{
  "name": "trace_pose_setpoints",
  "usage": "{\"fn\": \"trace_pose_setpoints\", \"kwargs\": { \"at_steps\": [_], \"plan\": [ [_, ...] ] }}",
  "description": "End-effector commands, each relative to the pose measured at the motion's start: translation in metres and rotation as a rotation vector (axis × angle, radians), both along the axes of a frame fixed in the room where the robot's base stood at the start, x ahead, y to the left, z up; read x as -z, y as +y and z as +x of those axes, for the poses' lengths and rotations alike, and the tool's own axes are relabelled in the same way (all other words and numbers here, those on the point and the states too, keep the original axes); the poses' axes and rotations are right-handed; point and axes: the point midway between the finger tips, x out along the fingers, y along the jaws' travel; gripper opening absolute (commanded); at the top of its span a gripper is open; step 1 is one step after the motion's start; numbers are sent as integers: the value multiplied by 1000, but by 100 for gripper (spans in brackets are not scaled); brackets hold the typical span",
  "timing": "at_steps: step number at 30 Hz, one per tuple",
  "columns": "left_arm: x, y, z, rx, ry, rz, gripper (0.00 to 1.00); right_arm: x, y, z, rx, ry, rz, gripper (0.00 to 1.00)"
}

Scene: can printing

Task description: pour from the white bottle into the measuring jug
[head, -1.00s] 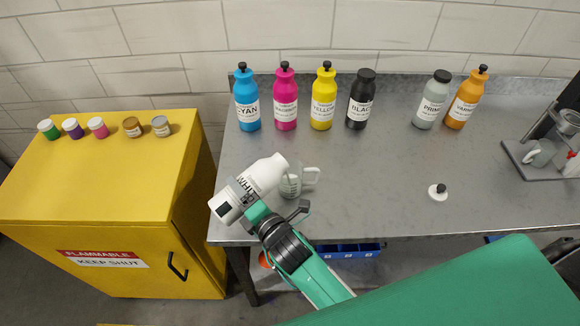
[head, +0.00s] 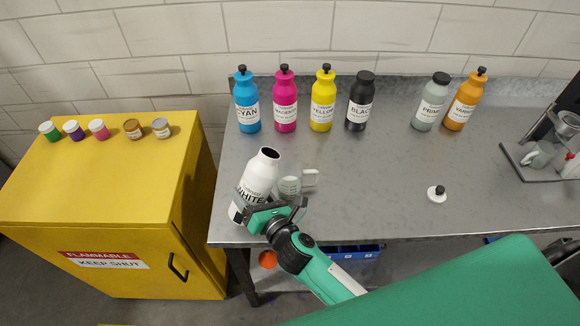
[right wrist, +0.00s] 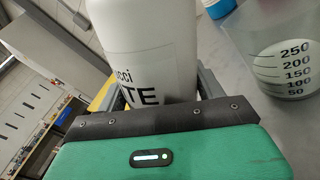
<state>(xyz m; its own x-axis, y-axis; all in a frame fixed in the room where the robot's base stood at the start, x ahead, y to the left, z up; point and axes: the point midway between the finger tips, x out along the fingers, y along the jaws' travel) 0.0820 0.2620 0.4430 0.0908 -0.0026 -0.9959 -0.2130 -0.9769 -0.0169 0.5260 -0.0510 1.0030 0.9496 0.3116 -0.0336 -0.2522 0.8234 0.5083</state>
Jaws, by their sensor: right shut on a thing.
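The white bottle (head: 256,180), labelled WHITE, is uncapped, its dark mouth facing up and leaning slightly right. My right gripper (head: 250,212) is shut on its lower body; the bottle also fills the middle of the right wrist view (right wrist: 150,50). The clear measuring jug (head: 290,187) stands on the table just right of the bottle, handle to the right. In the right wrist view the jug (right wrist: 270,35) shows its 50 to 250 scale and whitish contents in its lower part; the exact level is hard to read. My left gripper is not in view.
A white cap with a black knob (head: 437,193) lies on the steel table (head: 375,195). Several colour bottles, such as the black one (head: 360,100), stand along the back. A yellow cabinet (head: 95,200) with small jars is at left. A stand (head: 545,160) with a mug is at right.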

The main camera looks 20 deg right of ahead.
Motion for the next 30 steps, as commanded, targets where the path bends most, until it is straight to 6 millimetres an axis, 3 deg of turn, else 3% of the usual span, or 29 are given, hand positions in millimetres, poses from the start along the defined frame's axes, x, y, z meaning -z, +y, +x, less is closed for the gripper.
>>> {"fn": "trace_pose_setpoints", "kwargs": {
  "at_steps": [5, 10, 20, 30],
  "plan": [
    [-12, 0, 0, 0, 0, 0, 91, -8, 0, 1, -1, -72, -177, 18],
    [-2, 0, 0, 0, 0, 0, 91, 6, -3, 2, 0, -131, -330, 18],
    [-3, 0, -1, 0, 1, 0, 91, 9, -7, 3, 0, -193, -487, 18],
    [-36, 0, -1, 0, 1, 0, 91, -23, -8, 3, 1, -197, -497, 18]
  ]
}}
